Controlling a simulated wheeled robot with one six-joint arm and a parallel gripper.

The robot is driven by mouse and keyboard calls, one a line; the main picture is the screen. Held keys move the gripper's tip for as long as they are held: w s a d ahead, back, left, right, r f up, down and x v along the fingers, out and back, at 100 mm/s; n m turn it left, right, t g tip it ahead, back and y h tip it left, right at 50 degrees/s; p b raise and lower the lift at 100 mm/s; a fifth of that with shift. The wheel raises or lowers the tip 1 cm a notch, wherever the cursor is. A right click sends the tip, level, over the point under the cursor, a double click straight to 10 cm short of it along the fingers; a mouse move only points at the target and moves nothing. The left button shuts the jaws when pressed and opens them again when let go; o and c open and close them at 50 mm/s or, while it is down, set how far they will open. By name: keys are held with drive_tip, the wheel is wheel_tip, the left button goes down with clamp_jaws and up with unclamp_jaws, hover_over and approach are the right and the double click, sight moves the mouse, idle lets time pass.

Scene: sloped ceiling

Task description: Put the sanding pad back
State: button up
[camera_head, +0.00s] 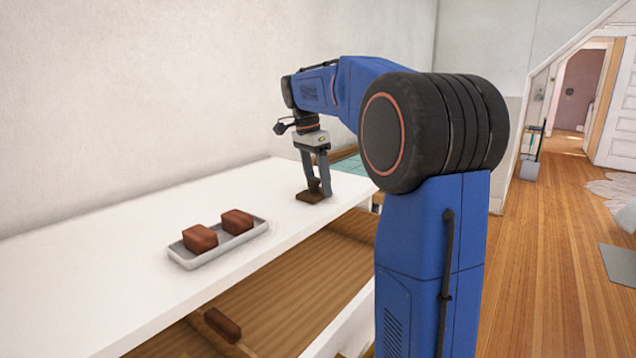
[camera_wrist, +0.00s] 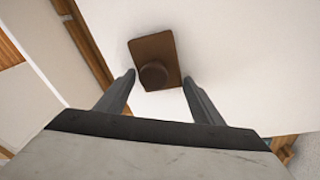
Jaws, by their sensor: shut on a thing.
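The sanding pad (camera_head: 311,197) is a dark brown rectangular block with a round knob on top. It is at the far part of the white counter, on its surface or barely above it; I cannot tell which. In the wrist view the pad (camera_wrist: 152,50) shows with its knob toward my fingers. My gripper (camera_head: 316,184) points down over it and is shut on the pad at its knob. In the wrist view my gripper's fingertips (camera_wrist: 158,78) are on either side of the knob.
A light grey tray (camera_head: 225,252) with two reddish-brown blocks (camera_head: 200,238) (camera_head: 237,221) stands nearer on the white counter (camera_head: 110,275). Below the counter's front edge is a wooden drawer or shelf (camera_head: 290,285) with a brown item (camera_head: 222,324). A wall runs along the back. The counter between tray and pad is clear.

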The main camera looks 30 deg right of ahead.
drive_tip(key=o, duration=1.3)
wheel_tip(320, 180, up, 12)
drive_tip(key=w+a, duration=0.1)
drive_tip(key=shift+a, duration=0.4)
